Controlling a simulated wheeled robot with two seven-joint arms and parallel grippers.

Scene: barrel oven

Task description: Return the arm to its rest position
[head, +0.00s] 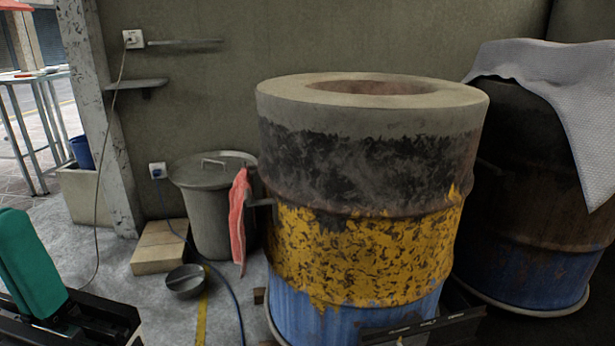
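The barrel oven (365,245) stands upright in the middle of the head view. It has a pale rim with a round opening on top, a sooty dark band, a flaking yellow band and a blue base. A green and black part that looks like my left arm shows in the lower left corner. A dark part crosses in front of the barrel's base at the lower right, and I cannot tell what it is. I cannot make out the fingers of either gripper, and I see nothing held.
A second barrel (530,210) with a grey cloth (560,85) stands close on the right. A lidded bin (208,205), a red cloth (238,215), a metal bowl (186,281) and a wooden block (160,247) are on the left. A blue hose (225,285) lies on the floor.

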